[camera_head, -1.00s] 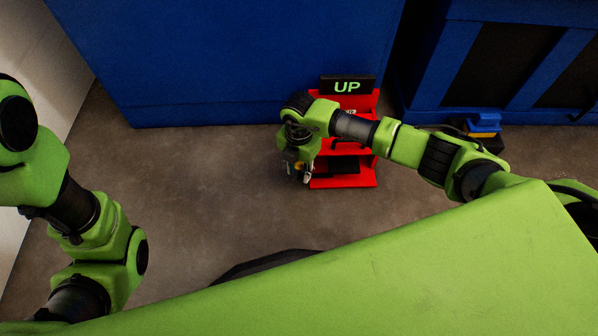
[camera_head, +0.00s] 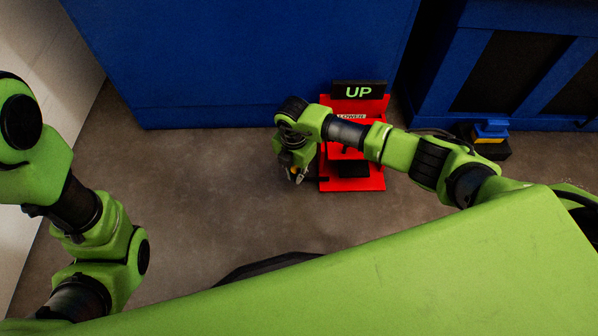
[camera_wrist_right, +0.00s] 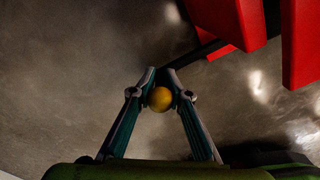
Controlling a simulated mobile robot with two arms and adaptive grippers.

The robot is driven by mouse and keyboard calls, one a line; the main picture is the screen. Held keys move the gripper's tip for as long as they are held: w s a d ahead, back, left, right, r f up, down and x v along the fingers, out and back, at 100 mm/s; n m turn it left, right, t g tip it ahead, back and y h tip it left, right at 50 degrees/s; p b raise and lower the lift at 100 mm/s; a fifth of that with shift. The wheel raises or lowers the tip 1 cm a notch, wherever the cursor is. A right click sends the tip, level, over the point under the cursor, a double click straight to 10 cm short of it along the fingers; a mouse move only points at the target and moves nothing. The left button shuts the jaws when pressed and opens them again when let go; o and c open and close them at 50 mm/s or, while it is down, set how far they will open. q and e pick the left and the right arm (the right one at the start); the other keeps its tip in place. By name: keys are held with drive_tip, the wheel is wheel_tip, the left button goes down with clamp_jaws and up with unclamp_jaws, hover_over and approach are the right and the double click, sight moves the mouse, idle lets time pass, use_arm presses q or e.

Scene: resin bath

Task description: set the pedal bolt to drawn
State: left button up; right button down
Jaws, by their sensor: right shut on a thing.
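The red pedal stand (camera_head: 378,182) stands on the floor against the blue wall, with a black pedal (camera_head: 353,169) low in it. The pedal bolt is a black rod (camera_wrist_right: 205,50) with a yellow ball knob (camera_wrist_right: 159,99). The rod runs out of the red stand (camera_wrist_right: 235,20) to the fingers in the right wrist view. In the head view the rod (camera_head: 318,180) sticks out to the left of the stand. My right gripper (camera_head: 298,178) is left of the stand; its fingers (camera_wrist_right: 158,78) are shut on the bolt beside the knob. My left gripper is out of the picture.
A sign (camera_head: 358,91) reading UP tops the stand, with a LOWER label (camera_head: 352,117) under it. My right forearm covers part of the stand. A blue and yellow device (camera_head: 489,133) sits on the floor at right. The floor (camera_head: 210,190) left of the stand is clear.

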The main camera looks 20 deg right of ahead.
sight(293, 167)
drive_tip(key=shift+w+a+r, duration=0.1)
drive_tip(key=shift+a+r, duration=0.05)
drive_tip(key=shift+a, duration=0.2)
drive_tip(key=c, duration=2)
unclamp_jaws()
drive_tip(key=shift+c, duration=0.2)
drive_tip(key=shift+d, duration=0.1)
drive_tip(key=shift+r, duration=0.35)
wheel_tip(293, 167, up, 11)
drive_tip(key=shift+r, duration=0.15)
